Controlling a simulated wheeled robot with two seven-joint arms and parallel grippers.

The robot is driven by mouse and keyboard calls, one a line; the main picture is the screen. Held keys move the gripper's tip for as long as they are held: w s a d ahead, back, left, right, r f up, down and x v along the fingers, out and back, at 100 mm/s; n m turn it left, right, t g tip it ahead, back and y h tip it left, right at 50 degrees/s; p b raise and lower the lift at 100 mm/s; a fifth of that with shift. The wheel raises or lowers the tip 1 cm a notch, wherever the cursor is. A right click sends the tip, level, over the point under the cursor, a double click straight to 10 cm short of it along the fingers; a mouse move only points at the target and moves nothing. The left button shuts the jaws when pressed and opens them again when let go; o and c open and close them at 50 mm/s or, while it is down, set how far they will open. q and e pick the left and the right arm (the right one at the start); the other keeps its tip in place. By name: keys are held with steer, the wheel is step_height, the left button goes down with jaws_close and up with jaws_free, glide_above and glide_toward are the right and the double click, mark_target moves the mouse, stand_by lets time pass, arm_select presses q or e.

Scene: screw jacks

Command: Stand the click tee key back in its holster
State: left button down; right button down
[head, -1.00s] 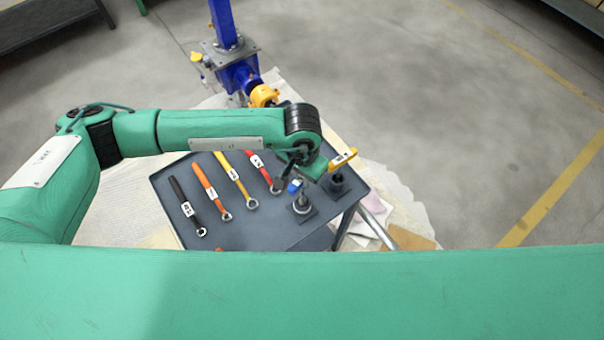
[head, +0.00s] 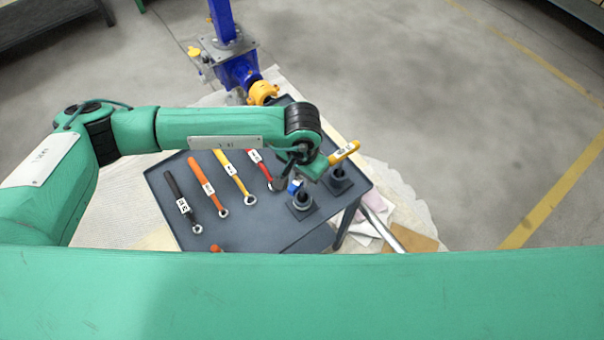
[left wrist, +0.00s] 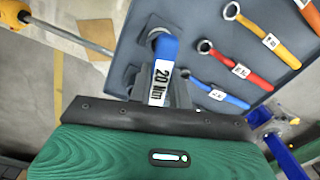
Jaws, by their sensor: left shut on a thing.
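The blue tee key (head: 294,187), labelled 20 Nm, is held in my left gripper (head: 306,174). In the left wrist view the blue handle (left wrist: 164,62) shows with its label, with the dark jaws on it. The handle is just over the nearer dark holster (head: 302,206) on the tray's right side. I cannot tell whether the key's shaft is inside this holster. A yellow tee key (head: 345,152) stands in the other holster (head: 338,182). My right gripper is out of view.
Black (head: 181,200), orange (head: 206,184), yellow (head: 234,175) and red (head: 261,169) wrenches lie on the grey tray (head: 260,232). A blue wrench (left wrist: 220,95) shows in the left wrist view. A blue screw jack (head: 240,72) stands behind the tray. My left arm covers the tray's back.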

arm_select(q)
steer(key=shift+f, duration=0.2)
steer(key=c, duration=1.2)
jaws_free()
step_height(320, 180, up, 14)
steer(key=b, duration=0.4)
steer(key=shift+s+f, duration=0.1)
steer(key=shift+f, duration=0.05)
